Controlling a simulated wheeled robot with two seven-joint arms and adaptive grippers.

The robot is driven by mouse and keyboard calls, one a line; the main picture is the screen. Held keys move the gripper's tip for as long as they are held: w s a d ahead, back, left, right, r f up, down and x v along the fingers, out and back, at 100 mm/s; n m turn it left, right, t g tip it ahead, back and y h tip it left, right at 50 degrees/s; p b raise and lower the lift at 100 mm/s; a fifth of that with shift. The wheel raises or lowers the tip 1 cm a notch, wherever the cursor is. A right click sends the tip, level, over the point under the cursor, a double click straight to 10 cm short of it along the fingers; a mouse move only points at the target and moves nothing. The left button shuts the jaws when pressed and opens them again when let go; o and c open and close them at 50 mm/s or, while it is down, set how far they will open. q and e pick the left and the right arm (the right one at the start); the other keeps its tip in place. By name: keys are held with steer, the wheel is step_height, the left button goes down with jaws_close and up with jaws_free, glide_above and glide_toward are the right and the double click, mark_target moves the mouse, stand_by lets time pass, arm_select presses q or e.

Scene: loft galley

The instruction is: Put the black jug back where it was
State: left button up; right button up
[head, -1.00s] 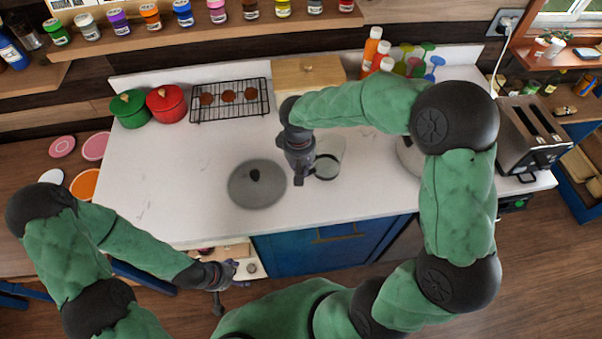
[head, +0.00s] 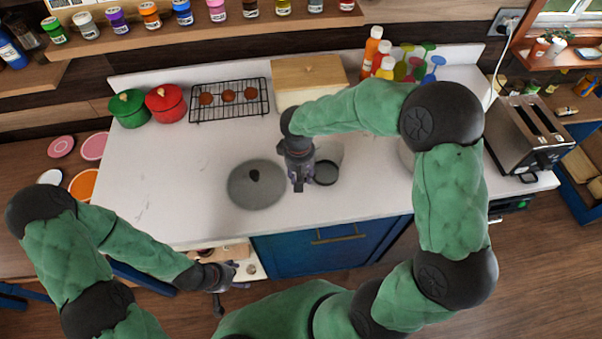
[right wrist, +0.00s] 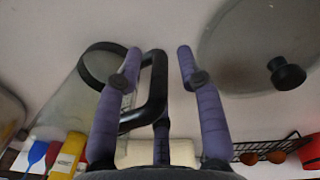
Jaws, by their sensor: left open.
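The jug (head: 326,173) has a clear body with a black rim and a black handle. It is on the white counter near its front edge, right of a grey lid. In the right wrist view its black handle (right wrist: 157,90) shows between the purple fingers, closer to the left one, and its rim and clear body are at left. My right gripper (head: 298,184) is at the jug's left side with its fingers apart; I cannot tell whether they touch the handle. My left gripper (head: 228,275) is open and empty in front of the counter, low at left.
The grey round lid (head: 250,192) with a black knob lies just left of the jug. A wire rack (head: 229,116), green pot (head: 129,110), red pot (head: 165,105), wooden-topped box (head: 308,72) and orange bottles (head: 372,45) stand at the back. The toaster (head: 530,135) is at right. The counter's left front is clear.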

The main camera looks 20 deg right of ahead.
steer(key=shift+r, duration=0.2)
steer(key=r, duration=0.4)
steer(key=r+p, duration=0.1)
steer(key=r, duration=0.3)
steer(key=r+p, duration=0.1)
steer(key=r, duration=0.3)
steer(key=shift+a, duration=0.3)
